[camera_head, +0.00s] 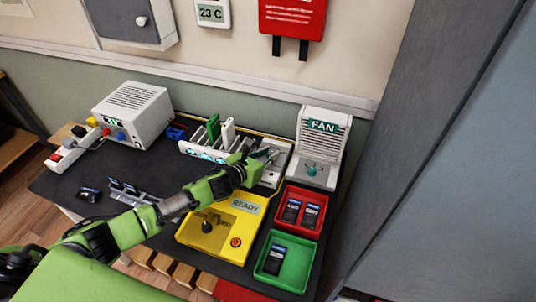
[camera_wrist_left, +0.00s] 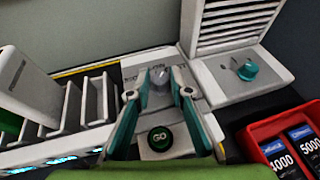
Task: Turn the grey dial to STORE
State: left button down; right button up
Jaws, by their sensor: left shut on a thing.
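In the head view my left gripper (camera_head: 268,155) reaches across to this panel (camera_head: 280,146), and the dial is too small and covered to make out there. The lettering around the dial is mostly hidden by the fingers, so I cannot read which mark it points to. My right gripper is not in view.
The FAN unit (camera_head: 318,150) with a teal knob (camera_wrist_left: 248,70) stands right of the panel. The charging rack (camera_head: 197,150) is to the left. A yellow READY box (camera_head: 190,235), a red tray (camera_head: 283,223) and a green tray (camera_head: 294,283) lie in front.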

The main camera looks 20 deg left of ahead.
pick_arm(q)
jog(key=n+y, duration=0.3)
jog(key=d+n+y, duration=0.1)
jog(key=n+y, duration=0.2)
jog(key=y, duration=0.1)
jog(key=shift+d+n+g+y+b, duration=0.2)
jog(key=shift+n+g+y+b, duration=0.2)
jog(key=shift+n+y, duration=0.8)
jog(key=shift+w+d+f+n+g+y+b, duration=0.15)
jog(key=shift+n+g+y+b, duration=0.4)
jog(key=shift+n+y, duration=0.3)
jog(key=n+g+y+b, duration=0.2)
jog(key=b, duration=0.2)
jog(key=n+g+y+b, duration=0.2)
jog(key=n+b, duration=0.1)
jog(key=shift+w+f+y+b, duration=0.1)
jog(key=shift+w+y+b, duration=0.15)
jog(key=shift+b, duration=0.15)
jog(key=shift+r+n+g+b, duration=0.2)
jog(key=shift+n+g+b, duration=0.55)
jog(key=shift+b, duration=0.45)
jog(key=shift+y, duration=0.3)
jog(key=c, duration=1.8)
grip_release()
jog(key=shift+c, duration=0.2)
